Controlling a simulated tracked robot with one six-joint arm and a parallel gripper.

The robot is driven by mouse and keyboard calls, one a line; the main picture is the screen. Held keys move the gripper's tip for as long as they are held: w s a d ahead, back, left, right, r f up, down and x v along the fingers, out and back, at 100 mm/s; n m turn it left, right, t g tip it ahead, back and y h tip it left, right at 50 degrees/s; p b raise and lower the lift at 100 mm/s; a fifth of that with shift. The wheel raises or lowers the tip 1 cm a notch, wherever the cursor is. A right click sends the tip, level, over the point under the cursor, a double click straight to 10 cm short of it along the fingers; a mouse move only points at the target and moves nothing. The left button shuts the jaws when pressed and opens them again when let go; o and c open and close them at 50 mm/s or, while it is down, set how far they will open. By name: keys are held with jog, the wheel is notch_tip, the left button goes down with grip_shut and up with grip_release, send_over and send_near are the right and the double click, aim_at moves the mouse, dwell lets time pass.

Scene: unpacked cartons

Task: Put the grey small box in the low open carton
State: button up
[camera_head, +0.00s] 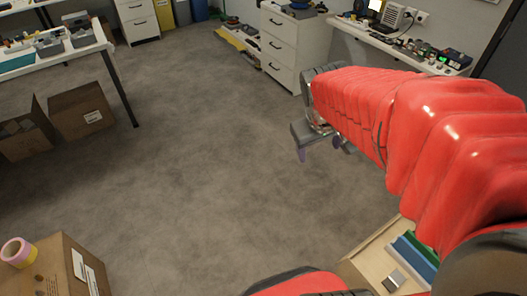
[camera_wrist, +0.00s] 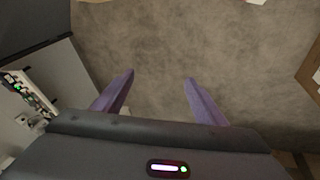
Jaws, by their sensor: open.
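My gripper (camera_head: 322,148) is open and empty, held out above the bare floor in the head view. Its two purple fingers stand apart in the wrist view (camera_wrist: 159,77), with only carpet between them. Two brown cartons stand on the floor at the left: an open one with raised flaps (camera_head: 22,142) and another with a label (camera_head: 82,112). I cannot tell for certain which is the low open carton. Small grey containers (camera_head: 50,45) sit on the white table, and a small grey item (camera_head: 394,281) shows at the lower right. I cannot tell which is the grey small box.
The white table (camera_head: 20,66) has a dark leg near the cartons. A tall carton (camera_head: 45,275) with a tape roll (camera_head: 18,252) stands at the lower left. A wooden box (camera_head: 362,265) holds coloured items. White drawers (camera_head: 295,45) stand at the back. The middle floor is clear.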

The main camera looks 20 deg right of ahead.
jog(key=s+a+r+t+y, duration=0.1)
jog(key=s+a+r, duration=0.1)
jog(key=s+a, duration=0.2)
jog(key=s+a+r+t+y, duration=0.1)
jog(key=s+a+r+y, duration=0.1)
jog(key=a, duration=0.9)
jog(key=s+r, duration=0.1)
jog(key=s, duration=0.1)
jog(key=shift+s+a+r+t, duration=0.2)
jog(key=shift+s+a+t, duration=0.05)
jog(key=shift+s+t, duration=0.05)
